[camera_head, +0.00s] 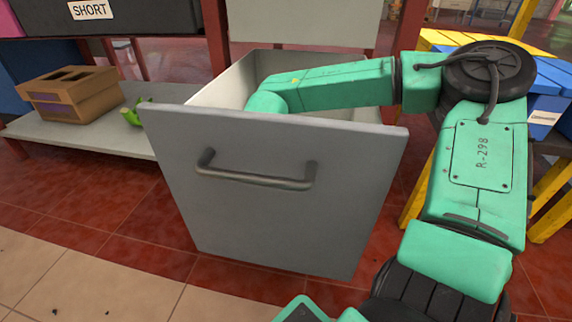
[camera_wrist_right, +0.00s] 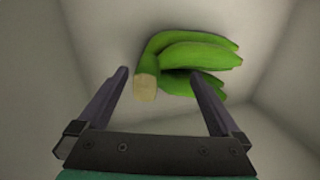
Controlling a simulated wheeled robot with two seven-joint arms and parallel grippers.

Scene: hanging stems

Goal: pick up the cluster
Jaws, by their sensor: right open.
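A cluster of green bananas (camera_wrist_right: 195,58) with a pale cut stem end lies on the light floor inside the drawer, seen in the right wrist view. My right gripper (camera_wrist_right: 162,80) is open, its two dark fingers spread, with the stem end between the fingertips in the picture. I cannot tell whether the fingers touch the cluster. In the head view my right arm reaches over into the open grey drawer (camera_head: 280,190), and the front panel hides the gripper and this cluster. My left gripper is not in view.
The drawer walls surround my right gripper. A low grey shelf (camera_head: 75,137) on the left holds a brown box (camera_head: 72,95) and a small green piece (camera_head: 131,115), partly hidden by the drawer front.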

